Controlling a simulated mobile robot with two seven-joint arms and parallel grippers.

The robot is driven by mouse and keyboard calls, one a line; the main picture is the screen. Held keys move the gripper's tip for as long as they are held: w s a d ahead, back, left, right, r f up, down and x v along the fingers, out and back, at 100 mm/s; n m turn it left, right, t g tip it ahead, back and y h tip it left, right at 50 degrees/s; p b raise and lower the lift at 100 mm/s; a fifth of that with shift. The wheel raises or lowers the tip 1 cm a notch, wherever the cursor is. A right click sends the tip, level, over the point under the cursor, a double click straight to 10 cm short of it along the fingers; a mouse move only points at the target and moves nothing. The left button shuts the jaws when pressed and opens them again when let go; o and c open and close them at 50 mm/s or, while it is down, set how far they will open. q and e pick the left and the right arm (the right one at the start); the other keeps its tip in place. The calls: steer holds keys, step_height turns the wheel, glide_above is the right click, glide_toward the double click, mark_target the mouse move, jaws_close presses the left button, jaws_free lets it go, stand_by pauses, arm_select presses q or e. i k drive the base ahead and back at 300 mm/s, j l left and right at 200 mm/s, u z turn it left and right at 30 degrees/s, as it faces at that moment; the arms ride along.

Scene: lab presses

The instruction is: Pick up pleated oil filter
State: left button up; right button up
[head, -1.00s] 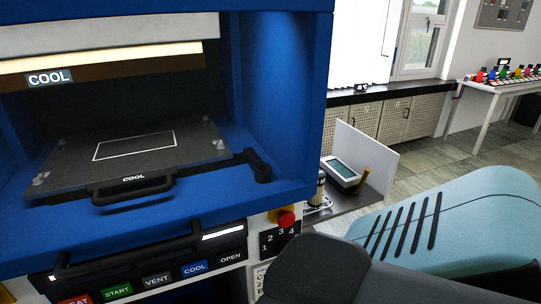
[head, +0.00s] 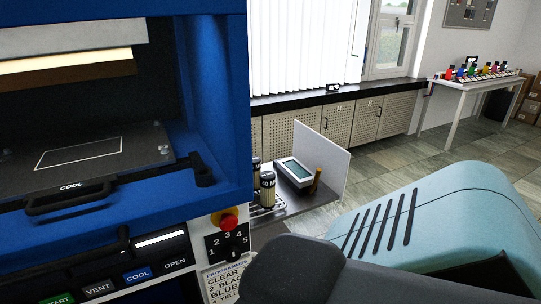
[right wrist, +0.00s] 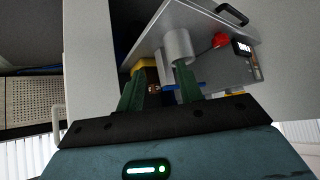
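I cannot make out a pleated oil filter for certain in either view. Two dark cylinders with pale labelled bands stand on a side shelf right of the blue press in the head view, a nearer one (head: 267,190) and one behind it (head: 256,171), partly hidden. My right gripper (right wrist: 160,74) shows in the right wrist view with its two green fingers apart and nothing clearly held. A grey cylinder (right wrist: 177,46) shows beyond the right-hand finger. My right gripper's fingers do not show in the head view, and my left gripper is in neither view.
The blue press (head: 215,110) with its COOL drawer fills the left. A red knob (head: 228,221) sits on its front. The shelf (head: 300,204) also holds a small display device (head: 295,171) before a white panel (head: 335,160). A white table (head: 480,82) with coloured bottles stands far right.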

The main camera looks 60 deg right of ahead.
mark_target(256, 161)
steer(key=k+l+z, duration=0.15)
steer(key=l+z, duration=0.1)
steer(key=z, duration=1.3)
steer(key=k+l+u, duration=0.1)
steer(key=u, duration=1.9)
steer(key=j+z, duration=0.1)
steer(key=z, duration=1.55)
